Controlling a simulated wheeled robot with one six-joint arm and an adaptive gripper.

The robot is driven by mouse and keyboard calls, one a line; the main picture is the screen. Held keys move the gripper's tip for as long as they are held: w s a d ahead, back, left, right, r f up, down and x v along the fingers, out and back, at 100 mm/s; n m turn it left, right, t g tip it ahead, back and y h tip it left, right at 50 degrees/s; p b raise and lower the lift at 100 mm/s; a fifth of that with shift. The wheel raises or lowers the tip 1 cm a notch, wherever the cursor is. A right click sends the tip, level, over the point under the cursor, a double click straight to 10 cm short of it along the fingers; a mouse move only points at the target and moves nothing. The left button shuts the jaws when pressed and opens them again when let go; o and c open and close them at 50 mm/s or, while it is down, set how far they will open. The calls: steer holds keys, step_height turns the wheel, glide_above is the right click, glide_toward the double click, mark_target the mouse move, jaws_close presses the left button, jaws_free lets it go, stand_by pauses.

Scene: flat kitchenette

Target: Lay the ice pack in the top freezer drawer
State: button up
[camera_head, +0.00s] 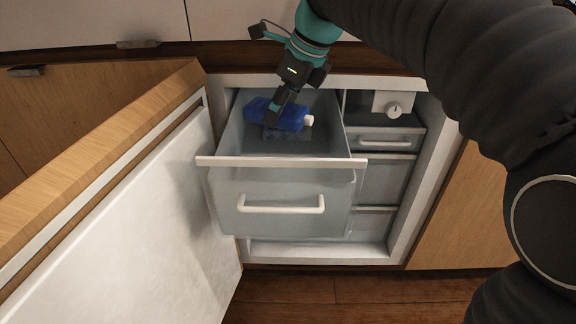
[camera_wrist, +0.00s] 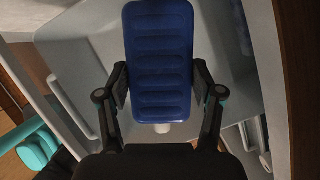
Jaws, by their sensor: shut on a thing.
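The ice pack (camera_head: 286,117) is a blue ribbed slab with a white cap. My gripper (camera_head: 274,117) is shut on it, with the arm reaching down from above. In the wrist view the ice pack (camera_wrist: 158,60) lies between the two fingers (camera_wrist: 160,92), its cap toward my palm. The top freezer drawer (camera_head: 280,162) is pulled out, pale and translucent, with a white front rim and handle. The ice pack is over the drawer's opening, toward the back. A dark patch shows just under the pack; I cannot tell whether the pack touches the drawer floor.
The freezer door (camera_head: 130,215) stands open on the left. On the right are a control knob (camera_head: 394,111) and closed smaller compartments (camera_head: 385,180). The wooden counter edge (camera_head: 300,62) runs above the freezer. The front part of the drawer looks empty.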

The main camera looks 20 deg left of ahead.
steer(key=shift+w+d+f+b, duration=0.1)
steer(key=shift+w+f+b, duration=0.2)
steer(key=shift+f, duration=0.35)
steer(key=shift+w+f+b, duration=0.1)
steer(key=shift+f+b, duration=0.25)
steer(key=shift+f, duration=0.25)
step_height(320, 180, down, 13)
steer(key=b, duration=0.3)
steer(key=shift+s, duration=0.1)
steer(key=w, duration=0.4)
steer(key=shift+w+f, duration=0.15)
steer(key=shift+f, duration=0.55)
steer(key=o, duration=1.7)
steer(key=shift+f, duration=0.15)
steer(key=p+v, duration=0.1)
steer(key=v, duration=1.1)
steer(key=shift+p, duration=0.4)
